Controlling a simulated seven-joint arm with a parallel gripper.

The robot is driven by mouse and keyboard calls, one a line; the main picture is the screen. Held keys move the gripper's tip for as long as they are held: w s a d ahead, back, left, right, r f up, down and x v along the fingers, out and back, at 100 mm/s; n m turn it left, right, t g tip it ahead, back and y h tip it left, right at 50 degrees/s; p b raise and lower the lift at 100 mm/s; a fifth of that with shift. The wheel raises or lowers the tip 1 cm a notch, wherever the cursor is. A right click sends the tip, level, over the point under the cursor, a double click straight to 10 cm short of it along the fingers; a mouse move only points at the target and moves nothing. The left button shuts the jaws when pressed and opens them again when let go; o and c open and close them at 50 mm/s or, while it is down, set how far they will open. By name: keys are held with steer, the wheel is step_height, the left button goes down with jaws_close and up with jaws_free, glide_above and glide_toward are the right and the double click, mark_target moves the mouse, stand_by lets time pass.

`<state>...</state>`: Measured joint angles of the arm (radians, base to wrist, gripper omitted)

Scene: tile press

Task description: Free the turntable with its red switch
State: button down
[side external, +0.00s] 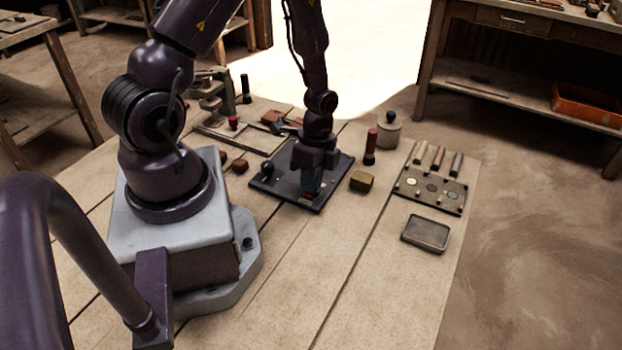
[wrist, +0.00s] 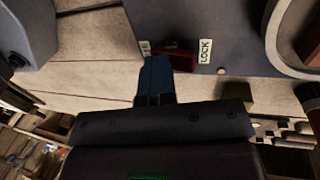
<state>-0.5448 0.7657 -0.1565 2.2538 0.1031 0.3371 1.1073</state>
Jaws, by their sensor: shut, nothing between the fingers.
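The red switch (wrist: 183,61) sits on a dark grey base plate (wrist: 235,62) in the wrist view. A white LOCK label (wrist: 205,50) is just right of it, and another pale label (wrist: 145,48) on its left is partly hidden. My gripper (wrist: 157,68) is shut and empty, with its blue fingertips over the switch's left part; I cannot tell whether they touch it. A pale round rim (wrist: 272,45), perhaps the turntable, is cut off at the right. In the side external view my gripper (side external: 311,188) points down at the red switch (side external: 308,196) near the plate's front edge.
A black knob (side external: 267,168) stands on the plate's left. A yellowish block (side external: 362,181), a red and black cylinder (side external: 370,147) and a lidded pot (side external: 389,130) stand to the right. A tray (side external: 426,233) lies further right. The front table is clear.

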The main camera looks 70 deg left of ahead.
steer(key=shift+w+a+f, duration=0.1)
steer(key=shift+w+a, duration=0.4)
steer(key=shift+a, duration=0.2)
steer(key=d+v, duration=0.1)
steer(key=v, duration=1.3)
steer(key=shift+s, duration=0.35)
steer(key=shift+s+d+r, duration=0.2)
steer(key=shift+r, duration=0.1)
steer(key=x, duration=1.4)
steer(key=shift+w, duration=0.1)
